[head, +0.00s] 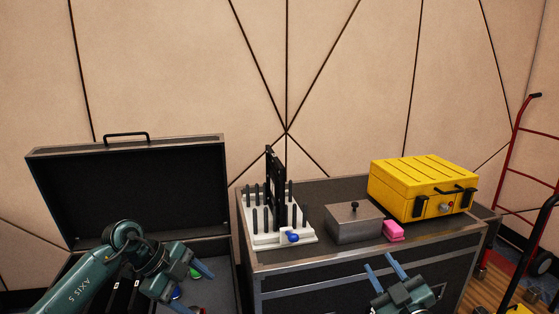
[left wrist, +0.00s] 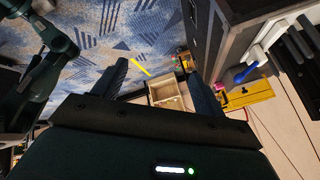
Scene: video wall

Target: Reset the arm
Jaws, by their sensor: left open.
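My left arm (head: 88,283) reaches in from the left, over the open black case (head: 125,190). My left gripper (head: 195,291) is over the case's interior, fingers apart. In the left wrist view the left gripper (left wrist: 160,88) has its two dark fingers wide apart, with nothing between them but distant floor and boxes. My right gripper (head: 379,262) is in front of the dark cabinet (head: 350,282), fingers apart and empty, pointing up. Its arm is cut off by the bottom edge.
On the cabinet stand a white rack (head: 265,238) with black pegs and a blue-handled piece (head: 291,237), a grey lidded box (head: 354,222), a pink block (head: 393,231) and a yellow case (head: 422,187). A red hand truck (head: 508,150) stands at right. Green and blue items lie in the open case.

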